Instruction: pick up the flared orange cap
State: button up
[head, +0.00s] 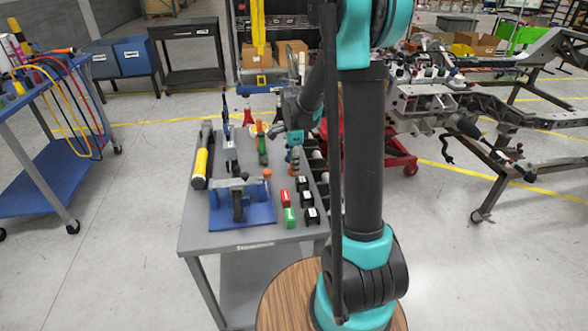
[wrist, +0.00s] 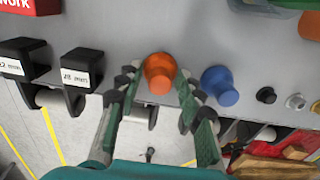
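The flared orange cap (wrist: 159,72) stands on the grey table top near its edge, in the upper middle of the wrist view. It has a wide round base and a narrower round end towards the camera. My gripper (wrist: 156,86) is open, with one fingertip on each side of the cap. I see small gaps, so it does not appear gripped. In the head view my gripper (head: 294,150) is over the right side of the table and too small to show the cap between its fingers clearly.
A blue cap (wrist: 219,86) stands close to the right finger. A black knob (wrist: 266,95) and a grey one (wrist: 295,102) lie further right. Black labelled blocks (wrist: 82,72) stand left of the gripper. A blue fixture (head: 243,212) sits on the grey table (head: 200,235).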

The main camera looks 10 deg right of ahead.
jog(key=c, duration=0.6)
jog(key=shift+r, duration=0.15)
notch_tip(320, 180, up, 20)
jog(key=shift+f, duration=0.1)
